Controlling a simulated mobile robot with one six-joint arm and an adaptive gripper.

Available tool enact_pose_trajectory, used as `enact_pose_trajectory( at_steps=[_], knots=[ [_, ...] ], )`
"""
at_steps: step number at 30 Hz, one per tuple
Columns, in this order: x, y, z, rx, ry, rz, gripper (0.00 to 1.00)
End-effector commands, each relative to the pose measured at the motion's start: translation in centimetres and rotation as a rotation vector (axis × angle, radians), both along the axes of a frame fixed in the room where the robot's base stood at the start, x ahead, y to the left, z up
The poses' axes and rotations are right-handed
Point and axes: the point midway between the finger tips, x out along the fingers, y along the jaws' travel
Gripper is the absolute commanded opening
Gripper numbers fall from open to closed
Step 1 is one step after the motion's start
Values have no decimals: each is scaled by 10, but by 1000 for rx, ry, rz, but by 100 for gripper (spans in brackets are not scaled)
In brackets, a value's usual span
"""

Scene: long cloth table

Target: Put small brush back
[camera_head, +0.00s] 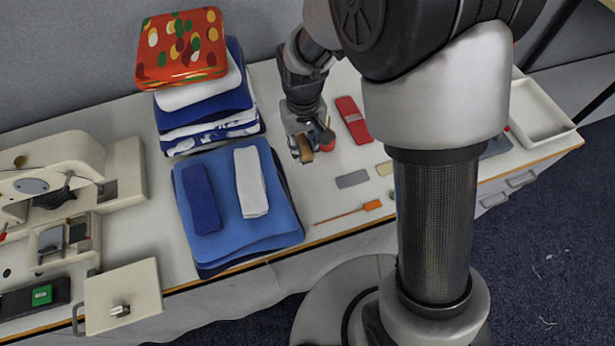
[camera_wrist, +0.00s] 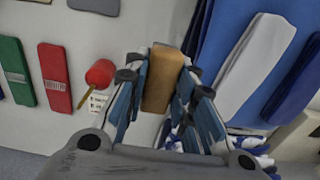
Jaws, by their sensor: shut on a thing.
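My gripper (camera_head: 303,147) is over the table just right of the blue cloth stack, pointing down. In the wrist view my gripper (camera_wrist: 160,95) is shut on a tan wooden block, which looks like the back of the small brush (camera_wrist: 163,78). The small brush also shows in the head view (camera_head: 307,156) at the fingertips. Its bristles are hidden from me. I cannot tell whether it touches the table.
A red mallet-like tool (camera_wrist: 100,73) lies close beside the gripper, with red (camera_wrist: 55,78) and green (camera_wrist: 15,68) flat pieces beyond. Folded cloths (camera_head: 250,225) lie left. A grey plate (camera_head: 352,179) and orange-handled tool (camera_head: 372,205) lie in front. A white tray (camera_head: 540,112) stands right.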

Motion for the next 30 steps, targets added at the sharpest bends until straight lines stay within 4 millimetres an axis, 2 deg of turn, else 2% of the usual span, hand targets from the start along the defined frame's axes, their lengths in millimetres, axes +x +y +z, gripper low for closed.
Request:
enact_pose_trajectory(
  at_steps=[1,9,12,19,25,30],
  knots=[
    [-1,0,-20,-1,5,0,1],
    [-1,0,-87,-1,5,0,1],
    [-1,0,-100,-1,3,0,1],
    [0,0,-115,0,1,0,1],
    [-1,0,-146,-1,3,0,1],
    [0,0,-148,0,-1,0,1]
  ],
)
